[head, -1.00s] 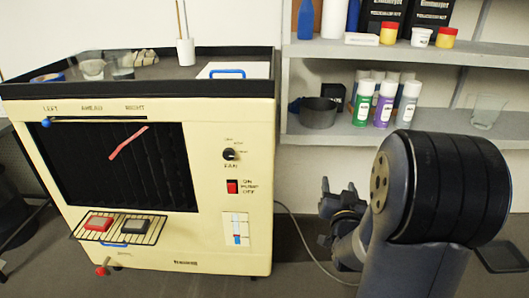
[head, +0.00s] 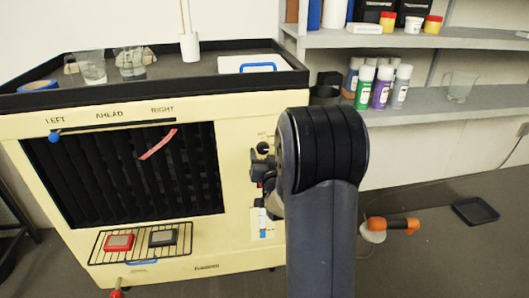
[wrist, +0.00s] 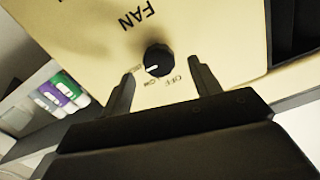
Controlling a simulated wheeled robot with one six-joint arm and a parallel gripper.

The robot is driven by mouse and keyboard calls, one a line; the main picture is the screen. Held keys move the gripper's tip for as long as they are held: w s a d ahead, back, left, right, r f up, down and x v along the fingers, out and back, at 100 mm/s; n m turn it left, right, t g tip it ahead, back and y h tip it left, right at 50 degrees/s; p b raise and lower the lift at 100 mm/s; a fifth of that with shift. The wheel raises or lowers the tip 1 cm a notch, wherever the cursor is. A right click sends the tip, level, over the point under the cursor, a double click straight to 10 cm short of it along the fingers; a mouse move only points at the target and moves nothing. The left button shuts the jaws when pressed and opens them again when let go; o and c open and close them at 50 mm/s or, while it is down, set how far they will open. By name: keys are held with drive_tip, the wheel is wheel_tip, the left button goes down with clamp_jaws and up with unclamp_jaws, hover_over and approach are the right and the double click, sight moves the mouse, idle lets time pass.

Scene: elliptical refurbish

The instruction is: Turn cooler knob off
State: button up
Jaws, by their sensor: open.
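The cream cooler (head: 90,125) stands at the left of the head view. Its round black fan knob (head: 264,148) is on the right of the front panel, beside my arm. In the wrist view the knob (wrist: 159,60) appears under the upside-down word FAN, with OFF printed at its lower right. Its white mark points to the lower left, not at OFF. My gripper (wrist: 161,74) is open, with one finger on each side of the knob in this view; I cannot tell whether they touch it. In the head view my arm hides most of the gripper.
A shelf (head: 440,109) with spray cans (head: 381,88) and a glass (head: 460,87) stands at the right. An orange-handled tool (head: 395,225) and a black tray (head: 475,211) lie on the floor. A red button block (head: 119,242) sits on the cooler's wire rack.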

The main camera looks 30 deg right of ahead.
drive_tip(key=shift+x, duration=1)
drive_tip(key=shift+c, duration=0.6)
drive_tip(key=c, duration=0.9)
drive_tip(key=shift+o, duration=0.2)
